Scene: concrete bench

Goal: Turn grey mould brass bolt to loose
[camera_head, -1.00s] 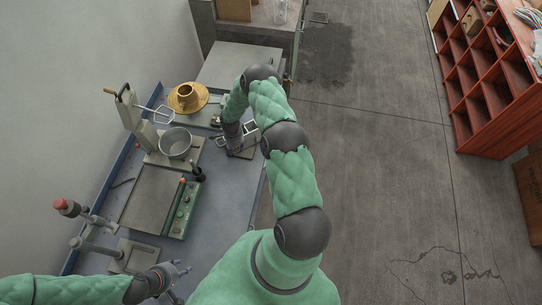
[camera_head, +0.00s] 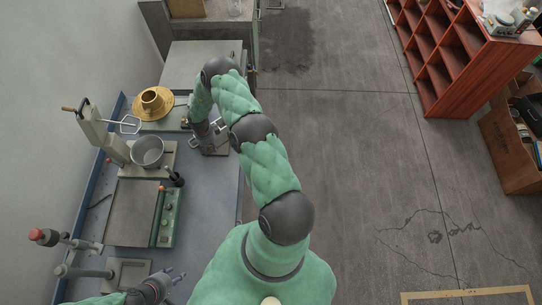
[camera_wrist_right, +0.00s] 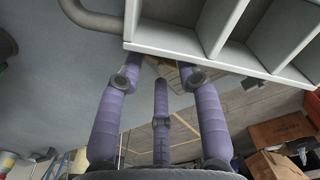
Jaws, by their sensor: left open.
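The grey mould (camera_head: 215,148) sits on the bench at its right edge in the head view, partly covered by my right arm. In the right wrist view, a light grey walled piece with open compartments (camera_wrist_right: 170,38), likely the mould, fills the top right. My right gripper (camera_wrist_right: 161,75) has its purple fingers at the near wall of that piece; the fingertips are close to its edge. I cannot make out the brass bolt or tell whether the fingers hold it. My left gripper (camera_head: 172,276) is open and empty at the lower left, by the bench's near end.
On the bench stand a mixer with a metal bowl (camera_head: 147,151), a gold cup on a round plate (camera_head: 168,106), a flat plate with a green control box (camera_head: 168,220) and a red-knobbed stand (camera_head: 38,235). Red shelving (camera_head: 440,60) stands right across open floor.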

